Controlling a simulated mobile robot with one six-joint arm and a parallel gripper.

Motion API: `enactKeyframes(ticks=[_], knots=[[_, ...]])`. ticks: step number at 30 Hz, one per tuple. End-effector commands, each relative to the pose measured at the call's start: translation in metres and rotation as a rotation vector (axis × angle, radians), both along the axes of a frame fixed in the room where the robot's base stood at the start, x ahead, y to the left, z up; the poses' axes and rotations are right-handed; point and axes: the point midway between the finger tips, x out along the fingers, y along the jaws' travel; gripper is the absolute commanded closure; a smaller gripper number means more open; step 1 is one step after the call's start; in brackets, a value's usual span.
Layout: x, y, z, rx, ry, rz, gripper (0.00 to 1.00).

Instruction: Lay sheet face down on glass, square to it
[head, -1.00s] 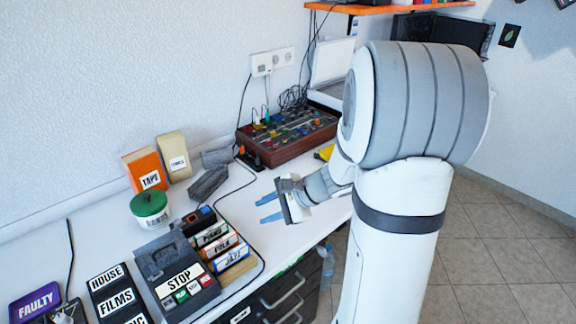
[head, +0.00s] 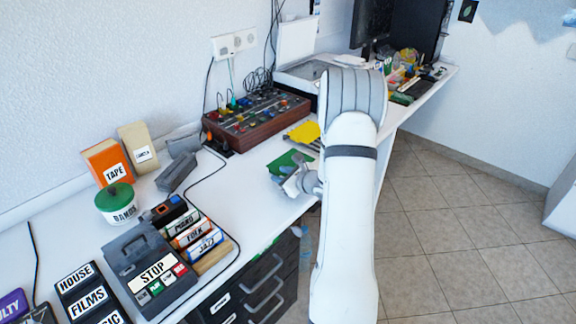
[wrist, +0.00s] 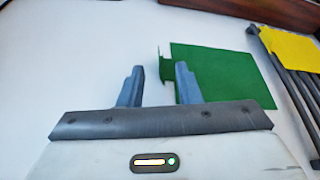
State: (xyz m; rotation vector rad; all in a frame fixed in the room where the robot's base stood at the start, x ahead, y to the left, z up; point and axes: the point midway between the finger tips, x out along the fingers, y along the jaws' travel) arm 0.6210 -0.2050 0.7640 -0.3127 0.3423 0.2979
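A flat green sheet (head: 290,160) lies on the white table; in the wrist view the green sheet (wrist: 218,72) has a narrow tab at its left edge. A yellow sheet (head: 304,132) lies on a grey slatted rack behind it; the wrist view shows this yellow sheet (wrist: 291,45) at right. I cannot tell which is the task's sheet. A scanner with its white lid (head: 297,42) raised stands farther back; its glass (head: 305,71) is partly hidden by my arm. My gripper (wrist: 160,72) is open and empty, the green tab showing between its fingertips; contact is unclear.
A brown control box (head: 256,118) with coloured knobs stands between the wall and the rack. A grey tape deck (head: 150,268), labelled cases (head: 190,230) and a green-lidded tub (head: 117,202) stand at left. Monitors (head: 415,35) and small items fill the far end.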

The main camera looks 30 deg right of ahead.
Motion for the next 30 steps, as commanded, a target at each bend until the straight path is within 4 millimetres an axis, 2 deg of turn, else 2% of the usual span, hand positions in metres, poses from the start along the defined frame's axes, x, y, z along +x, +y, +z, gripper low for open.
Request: enactKeyframes(ticks=[4,12,23,30], knots=[[0.016,0.004,-0.006,-0.001,-0.001,0.001,0.69],[0.018,0.004,-0.007,-0.001,0.000,0.000,0.69],[0.018,0.004,-0.007,-0.001,-0.001,-0.001,0.99],[0.018,0.004,-0.007,0.000,0.000,-0.001,1.00]])
